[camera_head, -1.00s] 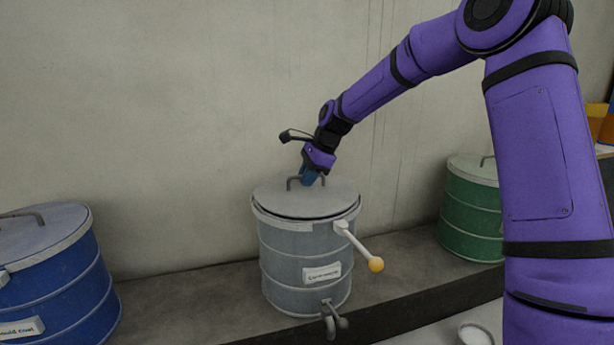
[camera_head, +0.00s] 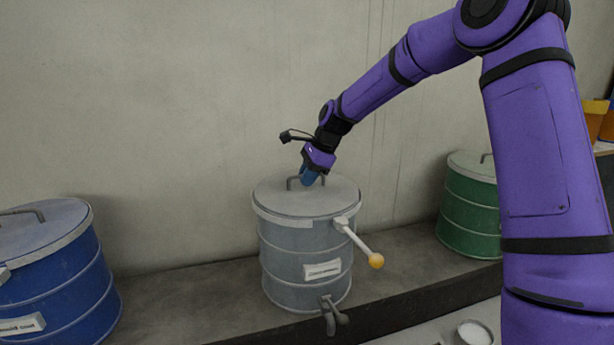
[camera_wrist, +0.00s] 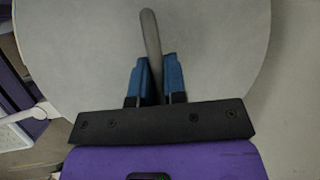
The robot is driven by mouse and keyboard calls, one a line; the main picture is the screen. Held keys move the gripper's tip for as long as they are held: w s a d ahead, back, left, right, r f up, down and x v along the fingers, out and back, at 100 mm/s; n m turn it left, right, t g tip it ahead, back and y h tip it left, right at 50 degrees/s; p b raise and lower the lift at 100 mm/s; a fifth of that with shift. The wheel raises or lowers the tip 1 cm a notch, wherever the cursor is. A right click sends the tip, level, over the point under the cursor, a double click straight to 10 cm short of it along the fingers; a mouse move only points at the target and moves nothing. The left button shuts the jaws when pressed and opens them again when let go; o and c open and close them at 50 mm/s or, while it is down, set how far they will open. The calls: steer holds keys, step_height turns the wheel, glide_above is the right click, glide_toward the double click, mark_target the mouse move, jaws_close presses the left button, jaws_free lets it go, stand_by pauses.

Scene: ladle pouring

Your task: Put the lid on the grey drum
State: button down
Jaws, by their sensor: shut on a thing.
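The grey drum (camera_head: 285,262) stands upright on the ledge, with a white label on its front. Its round grey lid (camera_head: 325,200) lies flat across the drum's top, and I see no clear gap at the rim. My gripper (camera_head: 309,179) is above the lid, shut on the lid's bar handle. In the wrist view, the blue fingers (camera_wrist: 155,75) sit on either side of the handle (camera_wrist: 150,32), over the pale lid (camera_wrist: 215,45). A lever with a yellow knob (camera_head: 376,261) sticks out at the drum's right front.
A blue lidded drum (camera_head: 60,285) stands at the left and a green lidded drum (camera_head: 470,215) at the right. The ledge (camera_head: 190,295) is clear between the blue and grey drums. A wall (camera_head: 150,120) rises close behind. A small white bowl (camera_head: 474,333) is at lower right.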

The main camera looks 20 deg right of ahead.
steer(key=c, duration=1.1)
jaws_free()
steer(key=shift+r, duration=0.1)
steer(key=v, duration=1.1)
steer(key=s+a+r+n+h, duration=0.1)
steer(key=s+r+n, duration=0.15)
steer(key=s, duration=0.35)
steer(key=s+a+r+n+h, duration=0.1)
steer(key=s+r+n+h, duration=0.15)
steer(key=s, duration=0.45)
steer(key=s+d+f+n+t, duration=0.1)
steer(key=s+n, duration=0.5)
steer(key=s, duration=0.8)
steer(key=s+d+f+n+t+h, duration=0.1)
steer(key=s+n, duration=0.5)
steer(key=s, duration=0.8)
steer(key=shift+d+n+t, duration=0.3)
steer(key=shift+d+t, duration=0.2)
steer(key=shift+d, duration=0.7)
